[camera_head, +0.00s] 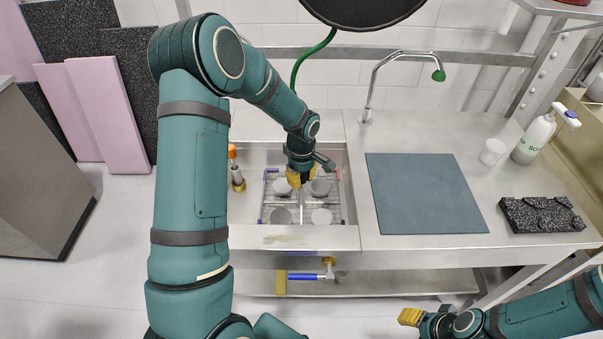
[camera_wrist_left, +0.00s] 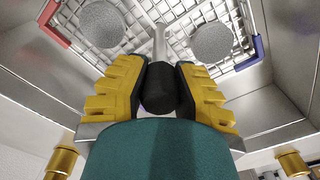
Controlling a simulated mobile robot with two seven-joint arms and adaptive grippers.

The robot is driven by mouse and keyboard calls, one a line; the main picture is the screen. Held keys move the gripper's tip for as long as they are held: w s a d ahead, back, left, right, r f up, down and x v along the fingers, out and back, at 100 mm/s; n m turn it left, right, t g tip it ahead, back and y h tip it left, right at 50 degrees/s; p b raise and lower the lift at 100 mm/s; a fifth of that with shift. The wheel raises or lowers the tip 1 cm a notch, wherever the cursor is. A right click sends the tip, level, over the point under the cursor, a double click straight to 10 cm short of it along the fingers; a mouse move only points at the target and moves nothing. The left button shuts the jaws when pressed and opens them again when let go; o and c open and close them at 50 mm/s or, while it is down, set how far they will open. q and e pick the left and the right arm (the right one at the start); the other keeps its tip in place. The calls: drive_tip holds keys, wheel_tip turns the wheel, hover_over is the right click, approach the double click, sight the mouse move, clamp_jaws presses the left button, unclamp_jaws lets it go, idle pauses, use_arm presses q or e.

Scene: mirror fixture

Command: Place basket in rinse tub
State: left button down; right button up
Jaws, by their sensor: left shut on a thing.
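The wire basket (camera_head: 301,217) has red and blue corner pieces and holds several round grey-white pieces. It is inside the steel rinse tub (camera_head: 290,240); I cannot tell whether it touches the bottom. My left gripper (camera_head: 299,181) is over the basket's middle. In the left wrist view its yellow fingers (camera_wrist_left: 158,90) are shut on the dark grip of the basket's central handle (camera_wrist_left: 159,45), with the wire mesh beyond. My right gripper (camera_head: 410,317) is at the bottom right, in front of the counter and away from the basket; its opening is unclear.
A blue-grey mat (camera_head: 425,195), white cup (camera_head: 493,151), soap bottle (camera_head: 535,137) and black textured block (camera_head: 542,214) lie right of the tub. An orange-topped fitting (camera_head: 236,170) is at the tub's left side.

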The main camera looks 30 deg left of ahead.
use_arm(q)
drive_tip(key=shift+w, duration=0.1)
drive_tip(key=c, duration=0.8)
unclamp_jaws()
wheel_tip(320, 180, up, 12)
drive_tip(key=p, duration=0.2)
drive_tip(key=shift+r+p, duration=0.1)
drive_tip(key=shift+p, duration=0.25)
